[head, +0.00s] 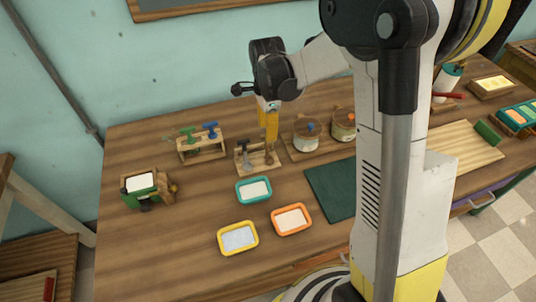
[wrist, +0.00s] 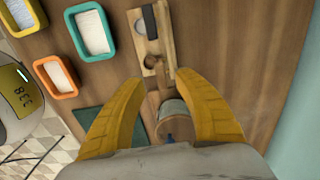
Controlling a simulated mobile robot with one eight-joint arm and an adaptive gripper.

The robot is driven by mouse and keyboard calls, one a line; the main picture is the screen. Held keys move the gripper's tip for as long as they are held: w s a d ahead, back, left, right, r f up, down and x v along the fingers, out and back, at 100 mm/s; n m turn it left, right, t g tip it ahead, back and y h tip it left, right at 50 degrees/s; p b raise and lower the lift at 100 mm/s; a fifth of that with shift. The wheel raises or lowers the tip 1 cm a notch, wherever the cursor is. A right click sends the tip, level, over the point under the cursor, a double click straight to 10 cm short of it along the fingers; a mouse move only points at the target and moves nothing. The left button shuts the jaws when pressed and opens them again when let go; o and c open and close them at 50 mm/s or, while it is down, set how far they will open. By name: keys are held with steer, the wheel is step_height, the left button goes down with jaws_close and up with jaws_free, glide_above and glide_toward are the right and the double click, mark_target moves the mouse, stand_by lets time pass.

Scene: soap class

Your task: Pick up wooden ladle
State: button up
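My gripper (head: 270,136) hangs pointing down above a small wooden stand (head: 262,167) near the back of the table. In the wrist view, its two yellow fingers (wrist: 160,78) are spread apart with nothing held between them. What appears to be the wooden ladle (wrist: 155,63) is a brown round-ended piece at the stand's near end, between and just ahead of the fingertips. In the head view it is a thin brown upright piece (head: 269,156) right below the fingers, partly hard to make out. A dark metal tool (head: 245,155) stands at the stand's left side.
Lidded pots (head: 306,134) stand close right of the gripper; one shows below the fingers in the wrist view (wrist: 172,118). A rack with green and blue tools (head: 200,143) is to the left. Teal (head: 254,201), orange (head: 291,233) and yellow (head: 238,252) trays lie in front.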

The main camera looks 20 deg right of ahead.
step_height(320, 180, down, 3)
steer(key=shift+w+f+b, duration=0.15)
steer(key=shift+b, duration=0.3)
jaws_close()
